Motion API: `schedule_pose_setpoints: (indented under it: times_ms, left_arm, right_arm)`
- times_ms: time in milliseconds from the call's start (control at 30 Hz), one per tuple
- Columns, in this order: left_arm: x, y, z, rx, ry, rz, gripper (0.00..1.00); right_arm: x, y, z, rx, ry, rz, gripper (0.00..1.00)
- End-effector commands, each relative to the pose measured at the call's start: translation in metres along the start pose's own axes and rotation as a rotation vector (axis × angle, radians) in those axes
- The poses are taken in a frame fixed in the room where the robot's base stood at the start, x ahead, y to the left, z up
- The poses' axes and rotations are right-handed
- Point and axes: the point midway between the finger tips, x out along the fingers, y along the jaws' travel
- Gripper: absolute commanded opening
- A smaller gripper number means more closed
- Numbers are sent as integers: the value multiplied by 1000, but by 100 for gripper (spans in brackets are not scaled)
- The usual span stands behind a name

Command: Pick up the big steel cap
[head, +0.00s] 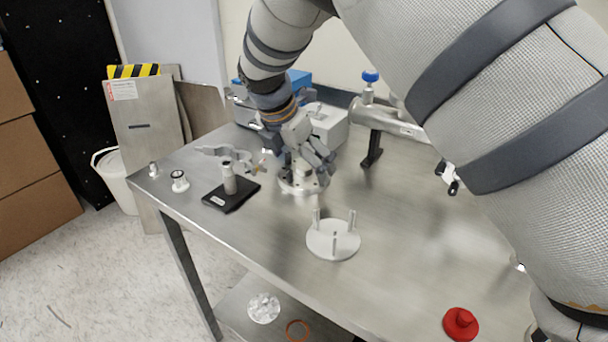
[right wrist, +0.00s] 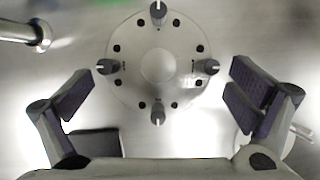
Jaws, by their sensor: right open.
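The big steel cap appears to be the round flanged disc with bolt holes, upright pegs and a central dome, in the right wrist view (right wrist: 135,88). In the head view the cap (head: 302,187) stands on the steel table, partly hidden by my gripper. My right gripper (head: 307,160) is over the cap, pointing down. In the right wrist view its fingers (right wrist: 160,92) are spread wide on the left and right of the disc, with nothing between them gripped. Whether a finger touches the cap cannot be told. My left gripper is not in view.
A white disc with upright pegs (head: 333,242) stands nearer the front edge. A black pad (head: 222,200) with a small cylinder is left of the cap. A steel tube assembly (head: 390,122) stands behind right. A red cap (head: 461,324) lies front right. The table centre-right is clear.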

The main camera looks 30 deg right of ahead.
Motion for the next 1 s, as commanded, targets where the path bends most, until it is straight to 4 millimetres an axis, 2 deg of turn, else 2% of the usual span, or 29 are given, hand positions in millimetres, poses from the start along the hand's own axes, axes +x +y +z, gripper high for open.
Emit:
schedule_pose_setpoints:
  times_ms: [33, 100, 300, 333, 367, 500, 833, 900, 1000]
  left_arm:
    - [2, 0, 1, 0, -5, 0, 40]
    - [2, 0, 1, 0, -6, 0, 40]
    - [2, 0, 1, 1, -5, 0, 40]
    - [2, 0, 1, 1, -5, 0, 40]
    - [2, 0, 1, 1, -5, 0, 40]
    - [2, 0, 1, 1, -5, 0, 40]
    - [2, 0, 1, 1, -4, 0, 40]
    - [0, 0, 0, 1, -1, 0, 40]
    - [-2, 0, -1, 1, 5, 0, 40]
  right_arm:
    - [10, 0, 0, 0, 1, -3, 100]
    - [16, 0, 0, 0, -1, -1, 100]
    - [17, 0, 1, 1, -1, 3, 100]
    - [16, 0, 1, 1, -1, 3, 98]
    - [16, 0, 1, 1, -1, 3, 91]
    - [16, 0, 1, 1, -1, 3, 59]
    - [11, 2, 4, 3, -4, 8, 58]
    - [1, 2, 8, 3, -4, 10, 47]
    - [-20, 3, 17, 4, -5, 14, 47]
